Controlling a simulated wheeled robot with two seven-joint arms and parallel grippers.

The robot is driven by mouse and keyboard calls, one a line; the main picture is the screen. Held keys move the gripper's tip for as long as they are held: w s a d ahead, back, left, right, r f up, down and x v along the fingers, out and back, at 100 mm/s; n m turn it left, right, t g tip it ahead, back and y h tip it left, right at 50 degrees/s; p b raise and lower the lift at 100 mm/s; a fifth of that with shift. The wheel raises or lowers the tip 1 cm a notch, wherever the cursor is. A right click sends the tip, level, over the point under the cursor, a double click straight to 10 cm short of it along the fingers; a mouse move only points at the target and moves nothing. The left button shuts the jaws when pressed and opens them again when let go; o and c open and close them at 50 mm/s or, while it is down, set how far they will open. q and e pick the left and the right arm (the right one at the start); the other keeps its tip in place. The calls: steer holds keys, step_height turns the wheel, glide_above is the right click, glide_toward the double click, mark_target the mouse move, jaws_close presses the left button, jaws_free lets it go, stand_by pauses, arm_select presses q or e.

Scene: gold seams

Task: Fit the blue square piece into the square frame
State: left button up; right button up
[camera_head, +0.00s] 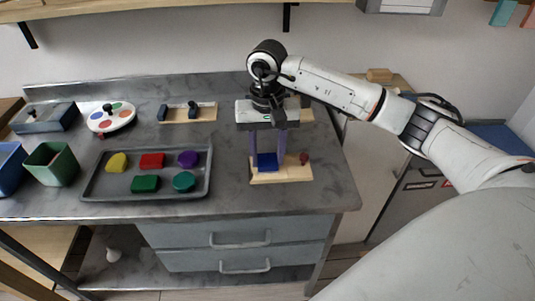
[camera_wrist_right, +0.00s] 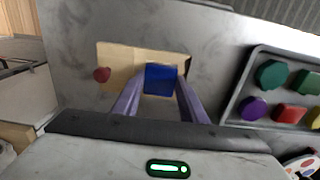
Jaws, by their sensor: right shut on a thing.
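The blue square piece (camera_head: 267,162) is at the wooden board (camera_head: 296,175), between the fingers of my right gripper (camera_head: 268,155). In the right wrist view the piece (camera_wrist_right: 160,79) shows between the two purple fingertips (camera_wrist_right: 160,88), over the pale board (camera_wrist_right: 120,57). My right gripper points down and is shut on the piece. I cannot tell whether the piece is seated in the square frame or just above it, as the frame is hidden under the piece. My left gripper is not in view.
A dark red knob (camera_head: 304,158) stands on the board's right part. A grey tray (camera_head: 205,187) to the left holds several coloured pieces. A green bin (camera_head: 52,165) and a white palette (camera_head: 110,117) are farther left. Bare counter lies between tray and board.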

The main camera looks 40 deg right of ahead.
steer(key=shift+f+b, duration=0.4)
stand_by(0.5)
steer(key=o, duration=1.2)
steer(key=shift+r, duration=0.1)
steer(key=shift+r+p, duration=2.15)
steer(key=shift+r, duration=1.3)
